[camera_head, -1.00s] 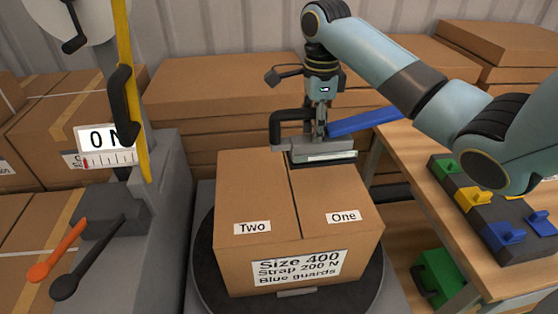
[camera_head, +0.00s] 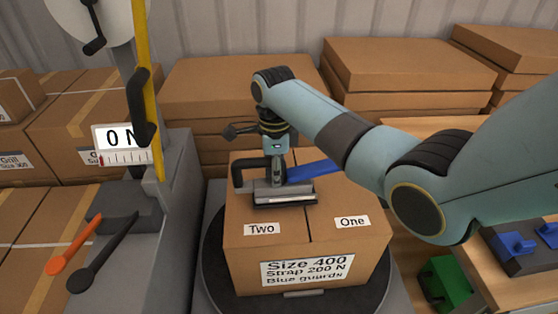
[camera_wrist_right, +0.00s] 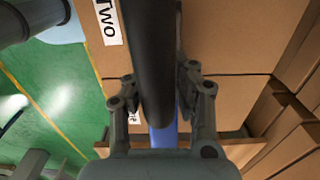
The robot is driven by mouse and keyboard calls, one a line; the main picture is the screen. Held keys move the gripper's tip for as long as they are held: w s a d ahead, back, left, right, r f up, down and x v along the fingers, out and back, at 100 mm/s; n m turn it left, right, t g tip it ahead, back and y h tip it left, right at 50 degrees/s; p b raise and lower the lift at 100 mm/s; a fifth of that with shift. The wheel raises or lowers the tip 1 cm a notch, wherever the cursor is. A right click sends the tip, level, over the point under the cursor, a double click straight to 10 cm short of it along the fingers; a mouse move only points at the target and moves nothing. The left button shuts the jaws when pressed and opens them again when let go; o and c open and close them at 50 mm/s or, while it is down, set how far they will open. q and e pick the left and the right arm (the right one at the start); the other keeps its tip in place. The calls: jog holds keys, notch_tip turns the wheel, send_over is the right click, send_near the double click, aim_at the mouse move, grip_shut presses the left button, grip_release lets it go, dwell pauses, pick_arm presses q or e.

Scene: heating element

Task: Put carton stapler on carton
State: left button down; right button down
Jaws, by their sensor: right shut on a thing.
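The carton (camera_head: 312,250) stands upright on a dark round turntable (camera_head: 213,262), with labels "Two" and "One" on its top and "Size 400, Strap 200 N, Blue guards" on its front. My right gripper (camera_head: 277,172) is shut on the carton stapler (camera_head: 283,196), a grey tool with a black loop and a blue lever. In the right wrist view, the fingers (camera_wrist_right: 158,88) clasp the stapler's black bar (camera_wrist_right: 147,50), with the carton (camera_wrist_right: 225,40) beyond. My left gripper is out of view.
A grey machine with a yellow strap (camera_head: 140,75), a scale (camera_head: 122,145) and orange (camera_head: 75,243) and black levers stands left. Stacked cartons (camera_head: 400,75) fill the back. A wooden table with blue parts (camera_head: 517,243) and a green bin (camera_head: 445,282) are at right.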

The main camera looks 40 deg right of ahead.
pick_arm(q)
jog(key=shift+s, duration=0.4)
pick_arm(e)
jog(key=shift+w+f, duration=0.15)
jog(key=shift+f, duration=0.5)
jog(key=shift+f, duration=0.1)
jog(key=c, duration=1.1)
grip_release()
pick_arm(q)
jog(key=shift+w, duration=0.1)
pick_arm(e)
notch_tip(320, 180, up, 12)
jog(key=shift+r, duration=0.1)
